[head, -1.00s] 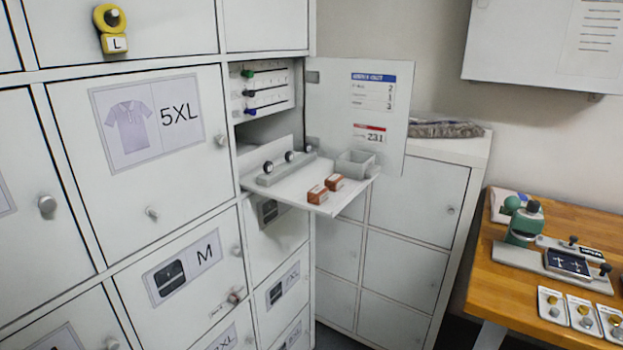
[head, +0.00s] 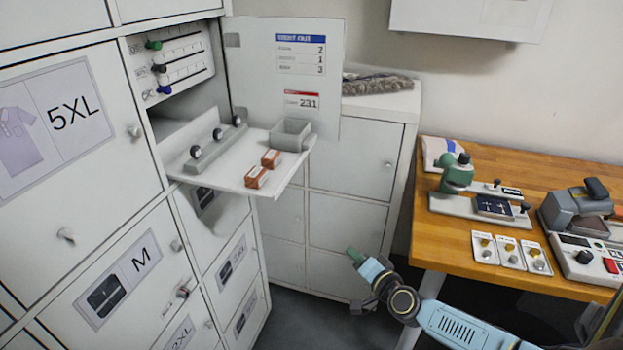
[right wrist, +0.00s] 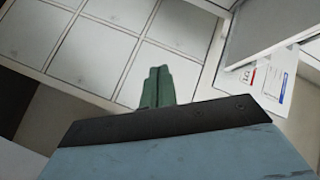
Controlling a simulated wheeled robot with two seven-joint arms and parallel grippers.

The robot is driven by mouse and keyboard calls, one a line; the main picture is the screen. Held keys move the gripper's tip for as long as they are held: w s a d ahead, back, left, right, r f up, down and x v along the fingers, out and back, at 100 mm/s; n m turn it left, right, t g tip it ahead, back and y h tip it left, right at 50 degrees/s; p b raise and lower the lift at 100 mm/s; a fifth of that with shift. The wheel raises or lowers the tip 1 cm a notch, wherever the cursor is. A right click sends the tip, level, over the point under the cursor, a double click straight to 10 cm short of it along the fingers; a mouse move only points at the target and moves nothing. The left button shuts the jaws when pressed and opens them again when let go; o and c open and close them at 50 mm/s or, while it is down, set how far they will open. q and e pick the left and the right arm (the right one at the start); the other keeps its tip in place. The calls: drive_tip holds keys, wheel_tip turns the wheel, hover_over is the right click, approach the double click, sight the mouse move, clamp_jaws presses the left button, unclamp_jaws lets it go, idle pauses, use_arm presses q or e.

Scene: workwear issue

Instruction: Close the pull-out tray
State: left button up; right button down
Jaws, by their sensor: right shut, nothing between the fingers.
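The pull-out tray (head: 225,178) sticks out of an open locker compartment in the head view. It carries a grey rail with round dark-faced pieces (head: 217,145), two small orange-brown boxes (head: 262,170) and a grey bin (head: 290,135). The tray's underside edge shows at upper right in the right wrist view (right wrist: 275,25). My right gripper (head: 352,252) has green fingers and is shut and empty, below and to the right of the tray, apart from it. Its fingers show together in the right wrist view (right wrist: 158,85). My left gripper is not in view.
The open compartment door (head: 287,75) stands behind the tray. A lower white locker block (head: 350,205) is behind my right gripper. A wooden bench (head: 445,240) with a green press (head: 457,175) and other devices stands at right.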

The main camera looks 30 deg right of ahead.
drive_tip(key=w+a+r+m+t+p, duration=0.1)
drive_tip(key=w+r+m, duration=0.15)
drive_tip(key=r, duration=0.75)
drive_tip(key=w+r+m+t+p, duration=0.1)
drive_tip(key=r+m, duration=0.3)
drive_tip(key=r, duration=0.5)
drive_tip(key=b, duration=0.1)
approach(304, 158)
drive_tip(key=w+d, duration=0.3)
drive_tip(key=w+a, duration=0.2)
drive_tip(key=w, duration=0.1)
drive_tip(key=shift+a+f, duration=0.15)
drive_tip(key=shift+a, duration=0.1)
